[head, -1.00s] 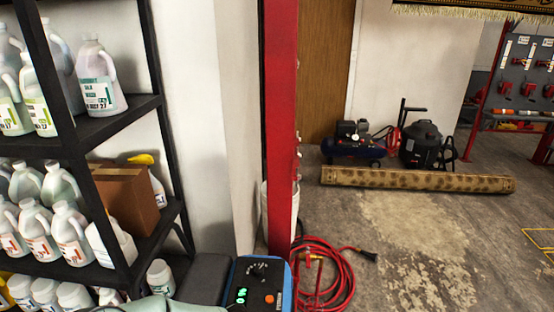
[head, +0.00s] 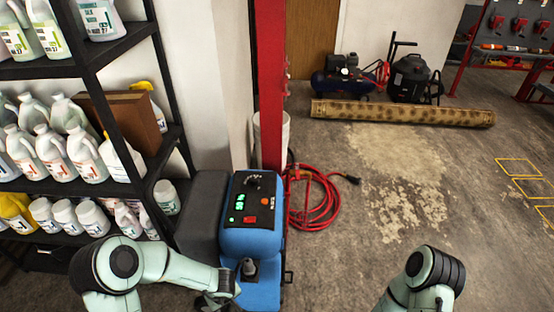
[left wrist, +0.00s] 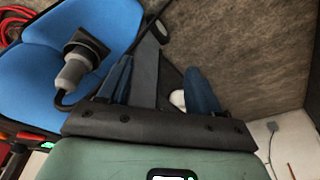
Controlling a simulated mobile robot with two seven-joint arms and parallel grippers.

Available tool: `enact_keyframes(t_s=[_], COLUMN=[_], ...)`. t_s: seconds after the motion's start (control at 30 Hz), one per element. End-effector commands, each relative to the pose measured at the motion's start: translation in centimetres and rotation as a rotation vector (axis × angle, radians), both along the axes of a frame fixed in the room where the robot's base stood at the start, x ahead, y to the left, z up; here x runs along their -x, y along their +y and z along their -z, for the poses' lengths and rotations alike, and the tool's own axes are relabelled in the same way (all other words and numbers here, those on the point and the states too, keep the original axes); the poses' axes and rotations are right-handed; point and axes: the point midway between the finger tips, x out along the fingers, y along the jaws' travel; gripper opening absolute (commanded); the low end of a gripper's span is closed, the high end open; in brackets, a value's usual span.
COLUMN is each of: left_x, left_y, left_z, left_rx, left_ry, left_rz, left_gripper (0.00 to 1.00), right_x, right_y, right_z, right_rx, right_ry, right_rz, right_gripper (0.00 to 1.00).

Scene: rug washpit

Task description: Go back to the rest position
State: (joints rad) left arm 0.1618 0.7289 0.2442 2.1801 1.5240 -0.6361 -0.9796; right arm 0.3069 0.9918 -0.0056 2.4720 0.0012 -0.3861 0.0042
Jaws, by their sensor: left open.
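My left arm reaches in from the left in the head view, with its gripper (head: 222,300) at the bottom edge beside the blue machine (head: 236,240). In the left wrist view the left gripper (left wrist: 163,82) is open, its two blue fingers apart. A dark grey strip and a small pale thing show between or behind them; I cannot tell what they are. The blue machine (left wrist: 45,75) with a grey-and-black handle lies left of the fingers. My right arm shows at the lower right of the head view, bent, with its gripper out of frame.
A black shelf (head: 115,45) with jugs and a brown box (head: 128,122) stands left. A red post (head: 271,85) rises behind the machine. A coiled red hose (head: 318,205) lies right of it. A rolled rug (head: 400,113) lies farther back. The floor at right is open.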

Motion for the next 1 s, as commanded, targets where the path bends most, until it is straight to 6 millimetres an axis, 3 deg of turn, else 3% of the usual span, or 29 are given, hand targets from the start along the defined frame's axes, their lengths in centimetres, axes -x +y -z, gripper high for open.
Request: enact_keyframes(t_s=[0.03,0.17,0.3,0.6,0.77,1.0], left_x=[1.0,3.1,6.7,15.5,17.3,17.4], left_y=[0.5,0.5,-0.5,-3.4,-4.1,-4.1], left_z=[1.6,4.6,7.4,9.8,9.9,9.9], left_rx=[0.002,0.049,0.148,0.380,0.427,0.431], left_ry=[-0.004,-0.025,-0.008,0.114,0.145,0.146], left_rz=[0.029,0.109,0.199,0.326,0.349,0.351], left_gripper=[0.64,0.64,0.64,0.64,0.64,0.64], right_x=[0.2,0.2,0.3,0.2,0.2,0.2], right_y=[0.0,0.0,0.0,0.0,0.0,0.0], right_z=[0.1,0.1,0.1,0.1,0.1,0.1], right_rx=[-0.001,0.000,0.000,0.000,0.000,0.000], right_ry=[0.002,0.003,0.003,0.003,0.003,0.003], right_rz=[-0.001,0.000,0.000,0.000,0.000,0.000], right_gripper=[0.00,0.00,0.00,0.00,0.00,0.00])
